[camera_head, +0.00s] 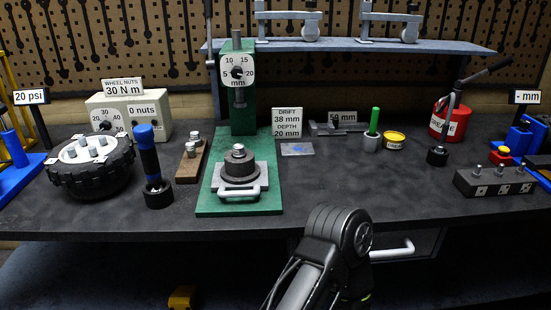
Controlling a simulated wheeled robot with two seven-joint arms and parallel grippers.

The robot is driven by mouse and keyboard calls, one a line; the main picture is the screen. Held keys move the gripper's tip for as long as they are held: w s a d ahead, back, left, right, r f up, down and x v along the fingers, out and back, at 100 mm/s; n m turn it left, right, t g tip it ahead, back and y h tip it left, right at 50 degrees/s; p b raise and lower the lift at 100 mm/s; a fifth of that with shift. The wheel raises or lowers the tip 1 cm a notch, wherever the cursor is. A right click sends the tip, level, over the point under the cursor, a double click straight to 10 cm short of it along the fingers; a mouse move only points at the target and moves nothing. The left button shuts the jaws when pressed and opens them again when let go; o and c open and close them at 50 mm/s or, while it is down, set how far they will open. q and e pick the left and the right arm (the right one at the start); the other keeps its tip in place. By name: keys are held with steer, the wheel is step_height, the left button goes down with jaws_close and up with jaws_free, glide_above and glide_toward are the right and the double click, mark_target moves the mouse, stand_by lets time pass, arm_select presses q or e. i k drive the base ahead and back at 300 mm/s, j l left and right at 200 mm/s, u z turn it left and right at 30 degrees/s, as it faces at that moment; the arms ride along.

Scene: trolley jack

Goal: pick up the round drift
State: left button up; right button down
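A dark block (492,187) stands at the right of the bench. It holds three silver-topped pegs, the left one (478,170), the middle one (502,169) and the right one (521,169), each above a small white marked label. The labels are too small to read, so I cannot tell which peg, if any, is the round drift. A sign reading "DRIFT 38 mm DEPTH 20 mm" (287,122) stands right of the green press. One black arm of mine rises from the bottom centre, in front of the bench edge. Neither gripper can be made out.
The green press (242,93) carries a dark round part (239,166). A shelf (350,45) overhangs the back. The centre-right front is clear.

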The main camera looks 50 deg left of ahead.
mark_target(239, 149)
steer(key=u, duration=1.2)
